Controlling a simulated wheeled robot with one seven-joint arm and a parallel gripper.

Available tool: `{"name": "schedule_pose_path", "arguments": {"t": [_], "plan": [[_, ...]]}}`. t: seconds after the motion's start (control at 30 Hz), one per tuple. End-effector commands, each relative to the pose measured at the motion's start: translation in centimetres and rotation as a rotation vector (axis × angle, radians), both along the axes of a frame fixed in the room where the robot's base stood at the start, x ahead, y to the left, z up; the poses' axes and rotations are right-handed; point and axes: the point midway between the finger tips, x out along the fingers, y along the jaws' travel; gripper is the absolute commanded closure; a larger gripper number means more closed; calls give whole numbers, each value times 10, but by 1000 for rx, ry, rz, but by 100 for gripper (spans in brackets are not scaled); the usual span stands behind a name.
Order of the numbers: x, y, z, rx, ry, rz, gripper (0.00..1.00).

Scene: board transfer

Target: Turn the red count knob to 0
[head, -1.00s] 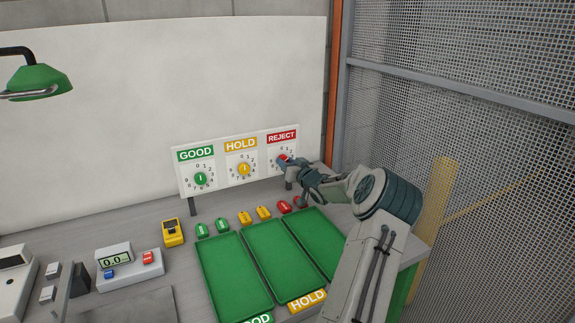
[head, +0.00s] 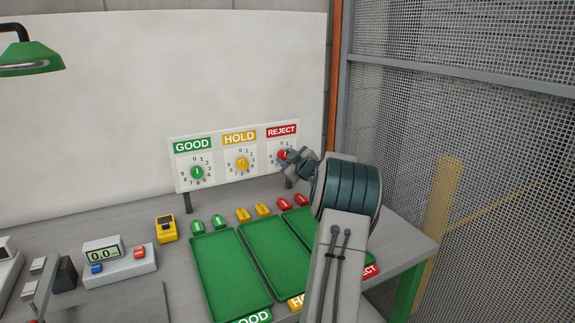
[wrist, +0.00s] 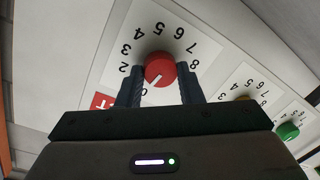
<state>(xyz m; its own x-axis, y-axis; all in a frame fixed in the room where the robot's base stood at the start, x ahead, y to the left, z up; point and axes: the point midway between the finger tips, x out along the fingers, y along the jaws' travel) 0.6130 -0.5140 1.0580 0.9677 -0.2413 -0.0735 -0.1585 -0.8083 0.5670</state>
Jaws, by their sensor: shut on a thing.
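The red count knob (head: 284,155) is on the dial under the REJECT label (head: 282,131), at the right end of the white panel (head: 183,184). In the wrist view the red knob (wrist: 160,66) sits between the two dark fingers of my gripper (wrist: 160,88), which is shut on it. The knob's white mark points to the lower left there, toward the 0 (wrist: 144,92). The left finger covers the dial near the 1. In the head view my gripper (head: 287,157) hides part of this dial.
The yellow HOLD knob (head: 242,163) and green GOOD knob (head: 197,172) are to the left on the same panel. Green trays (head: 228,270) and small coloured tags lie below on the bench. A mesh fence (head: 470,130) stands to the right.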

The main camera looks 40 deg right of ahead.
Motion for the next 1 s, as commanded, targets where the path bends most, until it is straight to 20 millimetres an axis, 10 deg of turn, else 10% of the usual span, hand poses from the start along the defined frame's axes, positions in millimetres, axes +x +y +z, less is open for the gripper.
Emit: {"name": "schedule_pose_path", "arguments": {"t": [0.93, 1.0], "plan": [[0, 0, 1, -188, 60, 0, 90], [0, 0, 1, -188, 60, 0, 47]]}}
